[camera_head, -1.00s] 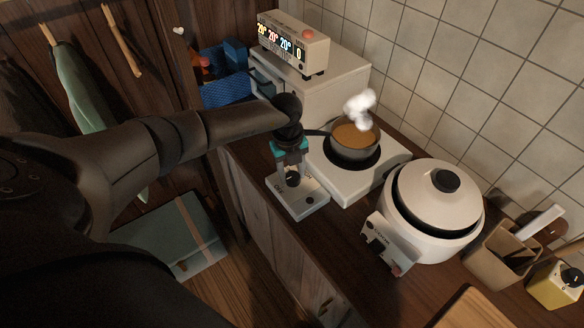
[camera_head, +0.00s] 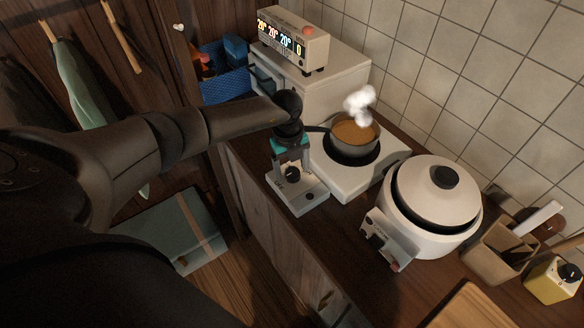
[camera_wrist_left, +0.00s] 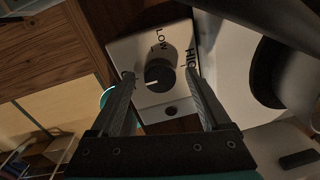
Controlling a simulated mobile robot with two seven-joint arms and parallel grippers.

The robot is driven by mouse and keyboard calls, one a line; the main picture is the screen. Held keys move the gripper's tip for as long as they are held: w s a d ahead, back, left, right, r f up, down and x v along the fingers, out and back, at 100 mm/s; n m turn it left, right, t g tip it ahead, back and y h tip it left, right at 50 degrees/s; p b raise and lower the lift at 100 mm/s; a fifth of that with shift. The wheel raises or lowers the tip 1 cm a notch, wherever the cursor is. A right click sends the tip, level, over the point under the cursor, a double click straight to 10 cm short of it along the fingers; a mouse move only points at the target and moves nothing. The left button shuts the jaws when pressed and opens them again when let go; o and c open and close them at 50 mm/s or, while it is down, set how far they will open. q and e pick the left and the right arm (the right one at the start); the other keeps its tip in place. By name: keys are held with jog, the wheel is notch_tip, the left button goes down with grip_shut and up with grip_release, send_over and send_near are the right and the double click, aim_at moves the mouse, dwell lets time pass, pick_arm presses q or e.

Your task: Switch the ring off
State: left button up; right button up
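The ring is a white hotplate (camera_head: 331,181) on the counter, with a dark round plate under a steaming pot (camera_head: 356,137) of brown liquid. Its front panel (camera_head: 311,198) carries a black knob (camera_head: 292,174), which also shows in the left wrist view (camera_wrist_left: 160,76). That view shows LOW above the knob and HIGH to its right; a label at the left is mostly hidden by a finger. The knob's white mark points left. My left gripper (camera_wrist_left: 160,88) is open above the panel, its fingers either side of the knob, with gaps visible. My right gripper is out of view.
A white rice cooker (camera_head: 434,209) stands right of the hotplate. Behind are a white cabinet (camera_head: 335,88) and a display box (camera_head: 296,42). A utensil holder (camera_head: 492,252), yellow container (camera_head: 553,281) and wooden board (camera_head: 470,308) are at the lower right.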

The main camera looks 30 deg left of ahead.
aim_at(289, 174)
pick_arm(q)
notch_tip(289, 174, up, 15)
jog(key=p, duration=0.1)
jog(key=shift+s+a+p, duration=0.3)
jog(key=shift+s, duration=0.15)
jog(key=shift+d, duration=0.1)
dwell(0.4)
